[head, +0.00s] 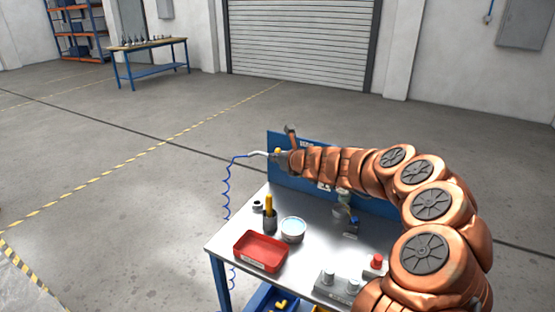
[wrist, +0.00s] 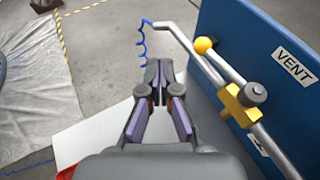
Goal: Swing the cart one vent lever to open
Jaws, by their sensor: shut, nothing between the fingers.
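The vent valve has a yellow body (wrist: 238,108) on a silver pipe in front of the blue panel (wrist: 240,45), which is labelled VENT. Its lever ends in a yellow ball knob (wrist: 204,46), and the lever lies close to the pipe's line. My gripper (wrist: 159,85) is shut and empty, to the left of the valve and apart from the knob in the wrist view. In the head view the knob (head: 278,151) is a small yellow spot by the end of my arm, which hides most of the valve.
The cart's metal top (head: 232,236) carries a red tray (head: 261,252), a round bowl (head: 293,229), a dark cup (head: 270,220) holding something yellow, and a red-topped item (head: 376,262). A coiled blue hose (head: 227,190) hangs from the pipe's end. Open floor lies left of the cart.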

